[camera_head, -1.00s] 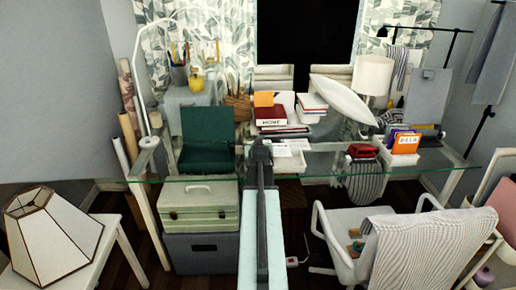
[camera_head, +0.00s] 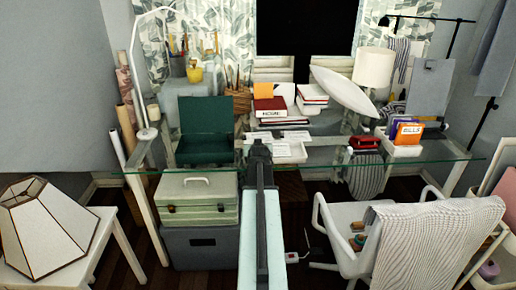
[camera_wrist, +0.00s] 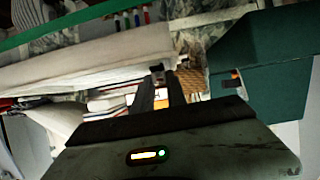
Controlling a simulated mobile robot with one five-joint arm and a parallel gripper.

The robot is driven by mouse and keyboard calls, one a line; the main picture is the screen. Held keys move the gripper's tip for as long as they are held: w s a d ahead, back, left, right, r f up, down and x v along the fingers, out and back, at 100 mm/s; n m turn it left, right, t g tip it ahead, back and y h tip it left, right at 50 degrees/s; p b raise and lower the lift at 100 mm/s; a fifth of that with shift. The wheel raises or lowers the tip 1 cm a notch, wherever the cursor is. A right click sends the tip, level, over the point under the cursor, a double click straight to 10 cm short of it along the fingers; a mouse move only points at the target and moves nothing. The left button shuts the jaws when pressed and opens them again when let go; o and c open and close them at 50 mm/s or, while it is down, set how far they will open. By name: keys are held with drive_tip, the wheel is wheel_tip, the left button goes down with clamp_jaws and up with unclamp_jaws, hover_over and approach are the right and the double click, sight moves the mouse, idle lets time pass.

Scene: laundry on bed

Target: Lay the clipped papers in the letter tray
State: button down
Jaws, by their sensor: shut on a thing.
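My gripper (camera_head: 260,150) is over the glass desk's front part in the head view. It also shows in the wrist view (camera_wrist: 159,72), with its fingers close together on a small dark piece that looks like a clip. A wide white slab (camera_wrist: 85,65) lies across that view at the fingertips; I cannot tell whether it is the clipped papers or a tray. In the head view, the held thing is mostly hidden by my arm. A white tray (camera_head: 290,154) stands just right of my gripper, with white sheets (camera_head: 290,136) behind it.
An open dark green box (camera_head: 206,145) stands left of my gripper. Red books (camera_head: 269,108) and a white pillow (camera_head: 343,92) are behind. A white holder (camera_head: 400,149) with coloured folders stands right. The glass edge (camera_head: 320,165) runs in front. A chair (camera_head: 440,245) stands lower right.

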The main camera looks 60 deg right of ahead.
drive_tip(key=c, duration=1.3)
unclamp_jaws()
drive_tip(key=shift+o, duration=0.2)
drive_tip(key=p+v, duration=0.3)
drive_tip(key=v, duration=0.5)
drive_tip(key=shift+p, duration=0.3)
drive_tip(key=shift+d, duration=0.1)
